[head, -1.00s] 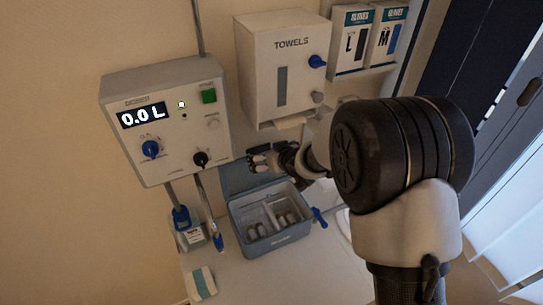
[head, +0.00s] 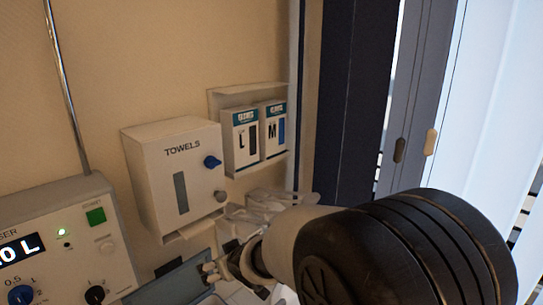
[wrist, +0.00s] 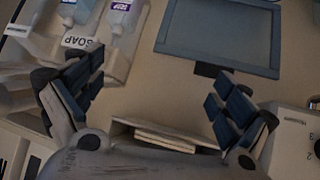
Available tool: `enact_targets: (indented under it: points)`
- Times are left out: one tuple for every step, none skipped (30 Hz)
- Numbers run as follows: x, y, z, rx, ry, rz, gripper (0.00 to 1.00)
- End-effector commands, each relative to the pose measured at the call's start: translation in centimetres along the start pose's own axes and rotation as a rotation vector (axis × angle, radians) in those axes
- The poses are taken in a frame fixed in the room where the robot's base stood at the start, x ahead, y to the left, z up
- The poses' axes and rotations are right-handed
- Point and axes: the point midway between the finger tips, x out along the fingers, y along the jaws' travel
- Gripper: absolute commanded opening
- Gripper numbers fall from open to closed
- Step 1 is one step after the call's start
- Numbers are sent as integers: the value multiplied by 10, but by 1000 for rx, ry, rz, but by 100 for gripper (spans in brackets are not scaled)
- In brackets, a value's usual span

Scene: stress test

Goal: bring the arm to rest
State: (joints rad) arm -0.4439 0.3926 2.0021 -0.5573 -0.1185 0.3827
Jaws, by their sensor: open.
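My gripper (head: 212,272) shows in the head view at the lower middle, partly cut off from sight by my arm and in front of the grey-blue lid (head: 170,280). In the wrist view my gripper (wrist: 155,75) has its two dark blue-padded fingers spread wide apart, with nothing between them. My arm fills the lower right of the head view, its large black joint closest to the camera.
A towel dispenser (head: 180,175) hangs on the wall, with glove boxes (head: 255,135) to its right. A control box (head: 60,250) is at lower left. The wrist view shows a blue-framed lid (wrist: 225,35), soap bottles (wrist: 120,18) and folded towels (wrist: 165,140).

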Motion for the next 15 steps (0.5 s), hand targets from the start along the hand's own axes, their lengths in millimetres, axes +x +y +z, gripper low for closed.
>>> enact_targets:
  points:
    - [-13, 25, 22, 32, -18, 61, 95]
    - [-24, 38, 32, 52, -34, 93, 95]
    - [-39, 53, 47, 78, -59, 132, 95]
    - [-51, 64, 60, 99, -79, 159, 95]
    - [-63, 72, 73, 118, -99, 185, 95]
    - [-79, 82, 91, 147, -124, 216, 95]
    - [-91, 89, 105, 170, -143, 237, 95]
    - [-102, 93, 121, 193, -163, 256, 95]
    - [-117, 98, 142, 223, -190, 278, 95]
    - [-128, 100, 158, 246, -209, 293, 95]
    - [-139, 101, 175, 270, -229, 305, 95]
    - [-152, 100, 198, 301, -255, 318, 95]
    - [-162, 99, 216, 325, -275, 326, 95]
    - [-170, 96, 233, 347, -293, 332, 95]
    - [-181, 90, 257, 379, -317, 337, 95]
